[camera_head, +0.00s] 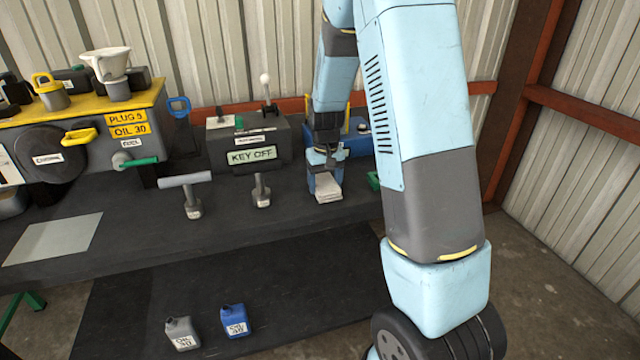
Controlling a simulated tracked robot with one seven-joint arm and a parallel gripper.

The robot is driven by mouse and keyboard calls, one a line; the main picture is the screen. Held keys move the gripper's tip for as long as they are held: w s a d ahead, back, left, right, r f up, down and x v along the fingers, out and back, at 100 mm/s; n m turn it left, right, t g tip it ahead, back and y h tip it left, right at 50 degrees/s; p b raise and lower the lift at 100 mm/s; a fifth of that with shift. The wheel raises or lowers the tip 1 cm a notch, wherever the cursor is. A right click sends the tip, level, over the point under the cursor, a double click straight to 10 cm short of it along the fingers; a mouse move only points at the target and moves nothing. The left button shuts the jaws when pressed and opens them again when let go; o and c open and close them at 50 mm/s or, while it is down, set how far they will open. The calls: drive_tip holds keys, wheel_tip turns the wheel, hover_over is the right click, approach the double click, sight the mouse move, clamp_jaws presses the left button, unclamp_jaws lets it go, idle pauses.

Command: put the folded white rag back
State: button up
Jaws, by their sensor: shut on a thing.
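The folded white rag (328,188) is at the right part of the dark workbench (270,222), near its front edge. My gripper (325,172) points down over the rag and is shut on it. The rag appears to be at bench height; I cannot tell whether it touches the bench top. The gripper's fingertips are small in this view, and the rag's back side is hidden behind them.
A grey box marked KEY OFF (252,155) and a T-handled tool (262,190) stand left of my gripper. A blue case (358,142) is behind it. A small green item (374,180) lies close on the right. Two cans, grey (181,333) and blue (234,320), stand below.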

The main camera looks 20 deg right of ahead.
sight(325, 184)
drive_tip(key=o, duration=1.1)
wheel_tip(325, 184, up, 12)
drive_tip(key=s+r+t, duration=0.3)
drive_tip(key=s+r, duration=0.8)
drive_tip(key=s, duration=0.2)
drive_tip(key=s+a+r+t, duration=0.1)
drive_tip(key=s+r+t, duration=0.1)
drive_tip(key=s, duration=1.3)
drive_tip(key=shift+a+r+t, duration=0.25)
drive_tip(key=shift+r+t, duration=0.05)
drive_tip(key=shift+r, duration=0.15)
